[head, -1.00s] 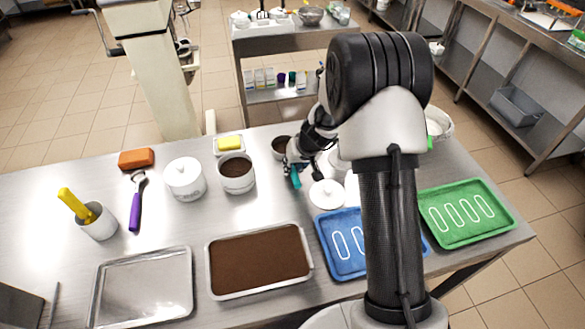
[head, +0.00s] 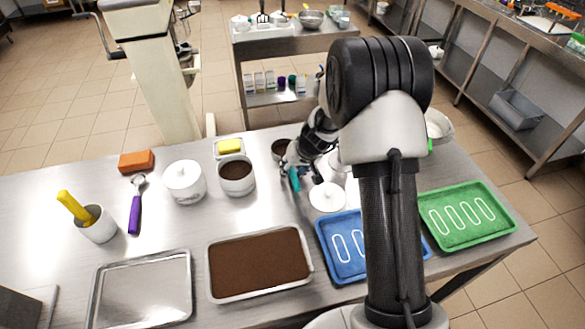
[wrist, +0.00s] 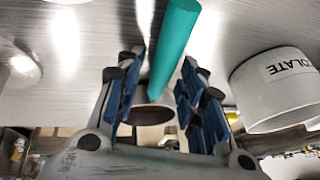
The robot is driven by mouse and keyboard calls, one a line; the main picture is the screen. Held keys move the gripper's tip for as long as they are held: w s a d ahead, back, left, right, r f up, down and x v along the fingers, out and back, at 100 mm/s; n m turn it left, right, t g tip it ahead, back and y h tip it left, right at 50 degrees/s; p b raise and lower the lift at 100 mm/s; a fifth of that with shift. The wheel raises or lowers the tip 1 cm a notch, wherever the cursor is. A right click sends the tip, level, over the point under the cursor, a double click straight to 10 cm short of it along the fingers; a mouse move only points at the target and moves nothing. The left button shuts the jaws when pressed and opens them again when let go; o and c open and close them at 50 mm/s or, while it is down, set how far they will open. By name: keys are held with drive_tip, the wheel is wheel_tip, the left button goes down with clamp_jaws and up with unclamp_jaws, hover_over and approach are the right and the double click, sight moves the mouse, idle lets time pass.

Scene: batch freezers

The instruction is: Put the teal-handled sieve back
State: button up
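The teal handle (head: 295,180) of the sieve shows just below my gripper (head: 305,178) over the back middle of the table. In the wrist view, the teal handle (wrist: 172,48) runs between the two blue-padded fingers of my gripper (wrist: 158,75). Narrow gaps show on both sides of the handle, so the fingers look open around it. The sieve's mesh head cannot be made out. A round container with dark brown contents (head: 281,147) stands just behind my gripper.
A white jar (wrist: 278,90) with a label ending "OLATE" is close on the right in the wrist view. Brown-filled tray (head: 260,264), blue tray (head: 337,262) and green tray (head: 468,214) line the front. A white pot (head: 237,176) stands left.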

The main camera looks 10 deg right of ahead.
drive_tip(key=shift+r+p, duration=0.35)
drive_tip(key=s+a+r+n+p, duration=0.1)
drive_tip(key=s+r, duration=0.7)
drive_tip(key=r, duration=0.4)
drive_tip(key=s+a+r+p, duration=0.2)
drive_tip(key=s+r, duration=0.6)
drive_tip(key=r, duration=0.4)
drive_tip(key=s+d+r+h, duration=0.1)
drive_tip(key=s+r, duration=0.1)
drive_tip(key=s, duration=0.8)
drive_tip(key=s+r+h, duration=0.1)
drive_tip(key=s+r, duration=0.2)
drive_tip(key=s, duration=0.7)
drive_tip(key=shift+d+m, duration=0.3)
drive_tip(key=shift+d, duration=0.05)
